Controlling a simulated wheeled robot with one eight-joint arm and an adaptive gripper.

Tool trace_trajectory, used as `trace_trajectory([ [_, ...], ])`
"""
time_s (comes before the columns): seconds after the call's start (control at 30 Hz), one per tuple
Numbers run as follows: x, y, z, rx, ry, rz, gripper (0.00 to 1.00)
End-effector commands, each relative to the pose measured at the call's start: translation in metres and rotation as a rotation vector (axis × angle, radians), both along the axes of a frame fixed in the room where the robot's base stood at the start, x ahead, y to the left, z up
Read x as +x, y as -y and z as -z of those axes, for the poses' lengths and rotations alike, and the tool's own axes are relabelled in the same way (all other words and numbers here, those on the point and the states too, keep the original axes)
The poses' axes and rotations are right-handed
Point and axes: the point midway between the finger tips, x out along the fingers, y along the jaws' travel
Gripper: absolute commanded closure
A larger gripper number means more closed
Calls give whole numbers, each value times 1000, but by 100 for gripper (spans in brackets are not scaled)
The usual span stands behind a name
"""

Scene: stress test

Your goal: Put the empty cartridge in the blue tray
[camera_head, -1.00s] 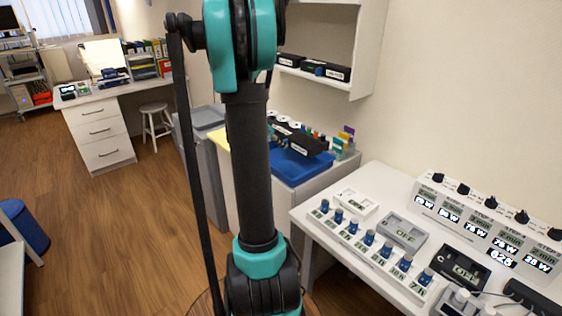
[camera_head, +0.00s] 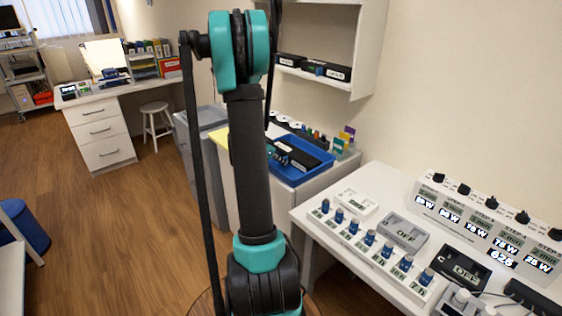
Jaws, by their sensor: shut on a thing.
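The blue tray (camera_head: 326,164) lies on the white cabinet in the middle of the view. A black cartridge (camera_head: 305,155) is low in the tray, within its rim as far as I can see. A darker part with a small pale label lies at its left end. My gripper (camera_head: 272,149) is at the tray's left side, mostly hidden behind my own arm; only a small dark and teal part shows. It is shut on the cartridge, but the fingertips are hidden. I cannot tell whether the cartridge touches the tray floor.
A wall shelf (camera_head: 362,81) holds several labelled black boxes (camera_head: 313,68) above the tray. Small coloured items (camera_head: 341,140) stand behind the tray. The white table at right carries a control panel (camera_head: 490,225), a row of blue-capped vials (camera_head: 370,238) and grey devices.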

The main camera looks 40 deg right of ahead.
Motion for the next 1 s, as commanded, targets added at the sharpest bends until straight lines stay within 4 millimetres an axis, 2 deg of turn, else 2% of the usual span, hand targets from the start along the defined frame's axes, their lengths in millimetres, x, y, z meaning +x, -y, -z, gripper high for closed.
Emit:
trace_trajectory([
  [0.03,0,0,1,0,0,0,90],
  [0.2,0,0,0,0,0,0,71],
  [0.57,0,-3,-3,0,-1,-1,71],
  [0.77,-1,-22,-22,0,0,-3,71],
  [1.0,-4,-56,-56,0,-1,-4,71],
])
